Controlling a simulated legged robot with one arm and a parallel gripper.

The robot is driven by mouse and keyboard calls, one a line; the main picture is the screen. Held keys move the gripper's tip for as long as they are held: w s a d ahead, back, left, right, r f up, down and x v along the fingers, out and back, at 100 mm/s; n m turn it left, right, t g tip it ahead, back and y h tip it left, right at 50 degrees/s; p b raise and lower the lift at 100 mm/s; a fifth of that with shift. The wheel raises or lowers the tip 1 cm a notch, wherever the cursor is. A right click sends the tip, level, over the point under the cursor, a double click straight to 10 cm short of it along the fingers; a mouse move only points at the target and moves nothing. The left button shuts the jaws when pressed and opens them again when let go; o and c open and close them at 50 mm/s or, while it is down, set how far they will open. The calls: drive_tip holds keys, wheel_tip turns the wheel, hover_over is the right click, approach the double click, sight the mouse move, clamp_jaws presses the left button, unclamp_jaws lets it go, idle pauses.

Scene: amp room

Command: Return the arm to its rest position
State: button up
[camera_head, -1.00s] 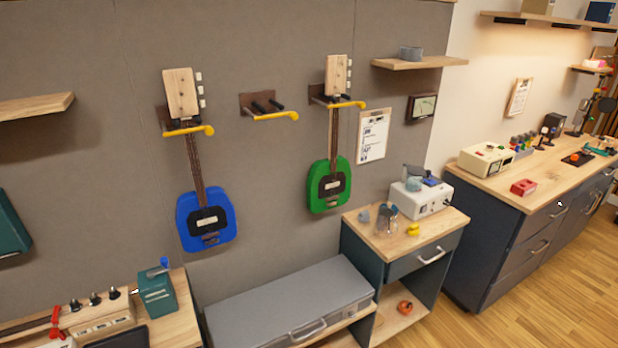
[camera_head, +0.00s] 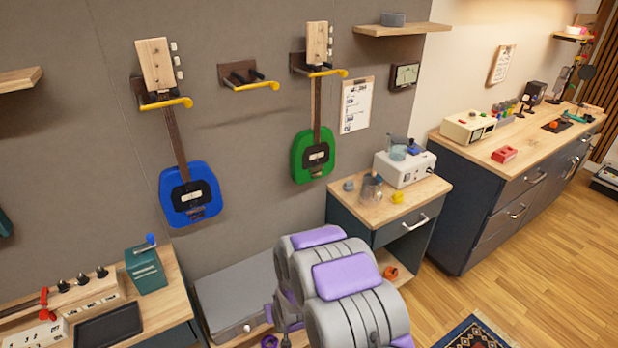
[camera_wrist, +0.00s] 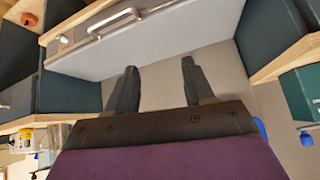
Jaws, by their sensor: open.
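My arm (camera_head: 345,280), grey with purple panels, is folded up at the bottom centre of the head view, in front of the grey case and the small cabinet. My gripper (camera_wrist: 156,85) shows in the wrist view with its two dark fingers apart and nothing between them. Beyond the fingers is the light grey face of the long case (camera_wrist: 160,45) with its metal handle. The gripper's tips are hidden or unclear in the head view.
A blue guitar (camera_head: 190,195) and a green guitar (camera_head: 312,157) hang on the wall. A small cabinet (camera_head: 385,205) bears a white device and small items. A workbench (camera_head: 480,160) stands at right. Wood floor (camera_head: 500,265) is open at lower right, with a patterned rug (camera_head: 472,335).

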drive_tip(key=s+d+r+m+g+h, duration=0.1)
drive_tip(key=s+d+r, duration=0.35)
drive_tip(key=r, duration=0.25)
drive_tip(key=s+d+r+g, duration=0.2)
drive_tip(key=s+d+r, duration=0.1)
drive_tip(key=d+r, duration=0.25)
drive_tip(key=s+d+r+m+g+h, duration=0.1)
drive_tip(key=s+d+r, duration=0.3)
drive_tip(key=r, duration=0.3)
drive_tip(key=s+d+r+g, duration=0.1)
drive_tip(key=s+d+r, duration=0.2)
drive_tip(key=s, duration=0.5)
drive_tip(key=s+d+r+m+g, duration=0.1)
drive_tip(key=s+d+r+g, duration=0.1)
drive_tip(key=s+r, duration=0.3)
drive_tip(key=s+d+r+g+h, duration=0.1)
drive_tip(key=s+d+r, duration=0.3)
drive_tip(key=s, duration=0.9)
drive_tip(key=shift+s+d+r+m+g, duration=0.2)
drive_tip(key=shift+d+r+m+g, duration=0.1)
drive_tip(key=shift+d+r+m, duration=0.1)
drive_tip(key=shift+o, duration=0.3)
